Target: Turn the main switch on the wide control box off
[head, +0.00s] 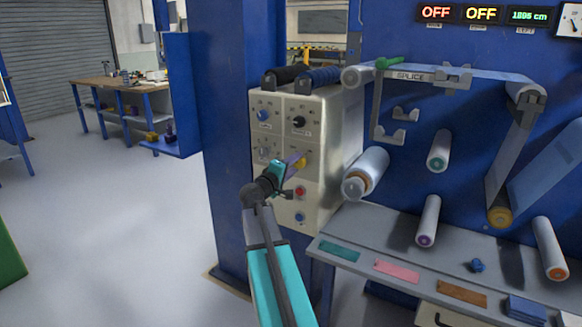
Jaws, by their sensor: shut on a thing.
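The wide control box (333,160) is a beige cabinet on the blue column, with knobs and buttons on its front. A small yellow part (301,164), apparently the main switch, shows at the right of its front, partly hidden by my gripper. My gripper (298,162) is at this spot, its fingers shut on the switch. The switch's handle and its exact angle are hidden by the fingers. My arm comes up from below, in front of the box.
A blue knob (263,115) and a black knob (299,122) sit above; a red button (299,191) and a blue button (299,217) sit below. Film rollers (366,174) and a grey shelf (420,258) stand close on the right. Open floor lies left.

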